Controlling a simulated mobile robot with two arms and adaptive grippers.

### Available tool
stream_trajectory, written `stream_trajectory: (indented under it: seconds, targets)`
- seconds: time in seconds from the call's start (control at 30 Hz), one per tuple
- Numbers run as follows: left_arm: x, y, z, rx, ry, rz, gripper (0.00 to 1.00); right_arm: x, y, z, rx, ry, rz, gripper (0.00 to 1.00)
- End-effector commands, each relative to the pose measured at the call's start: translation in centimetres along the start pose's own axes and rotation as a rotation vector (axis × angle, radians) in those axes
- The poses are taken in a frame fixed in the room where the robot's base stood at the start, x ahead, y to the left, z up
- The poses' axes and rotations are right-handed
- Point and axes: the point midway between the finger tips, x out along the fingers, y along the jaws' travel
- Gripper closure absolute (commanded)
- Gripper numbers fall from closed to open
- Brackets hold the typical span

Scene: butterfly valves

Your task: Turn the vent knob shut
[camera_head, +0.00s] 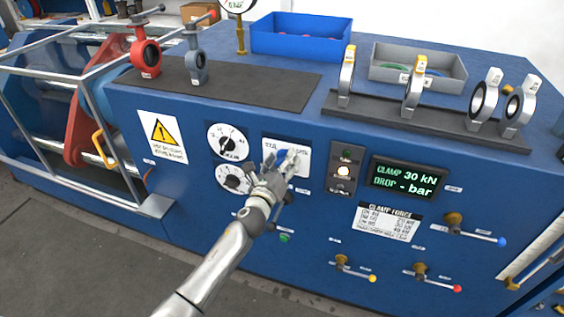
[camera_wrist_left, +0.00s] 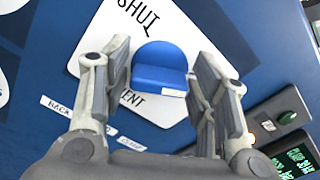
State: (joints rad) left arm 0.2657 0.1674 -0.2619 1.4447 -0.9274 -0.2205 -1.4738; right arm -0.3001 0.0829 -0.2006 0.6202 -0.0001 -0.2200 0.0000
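The vent knob is a rounded blue knob (camera_wrist_left: 160,66) on a white plate (camera_wrist_left: 112,50) lettered "SHUT" above and apparently "VENT" below. In the head view the blue knob (camera_head: 282,154) shows in part behind my fingers, on the white plate (camera_head: 303,170) of the blue panel. My left gripper (camera_head: 285,165) is in front of this plate. In the left wrist view the fingers of my left gripper (camera_wrist_left: 164,72) are spread, one on each side of the knob, with gaps to it. How far the fingertips are from the plate is hard to tell. My right gripper is out of view.
Two round dials (camera_head: 228,142) sit left of the plate. Indicator lights (camera_head: 344,171) and a display (camera_head: 408,180) reading "CLAMP 30 kN" and "DROP - bar" are to the right. Lever valves (camera_head: 455,220) stick out lower right. Butterfly valves (camera_head: 146,55) stand on top.

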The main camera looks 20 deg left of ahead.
Motion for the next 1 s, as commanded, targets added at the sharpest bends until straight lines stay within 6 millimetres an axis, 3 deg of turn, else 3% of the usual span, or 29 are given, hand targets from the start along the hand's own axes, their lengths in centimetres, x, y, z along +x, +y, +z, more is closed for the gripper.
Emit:
stream_trajectory:
  seconds: [0.2, 0.57, 1.0]
  targets:
    - [-0.02, 0.01, -0.01, 0.000, 0.000, 0.000, 0.75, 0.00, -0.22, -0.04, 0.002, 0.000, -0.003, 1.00]
    - [-0.03, 0.08, -0.06, -0.073, 0.000, 0.001, 0.75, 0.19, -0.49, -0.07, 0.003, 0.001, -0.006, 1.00]
    - [-0.04, 0.15, -0.14, -0.433, 0.000, 0.000, 0.75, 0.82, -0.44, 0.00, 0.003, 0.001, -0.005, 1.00]
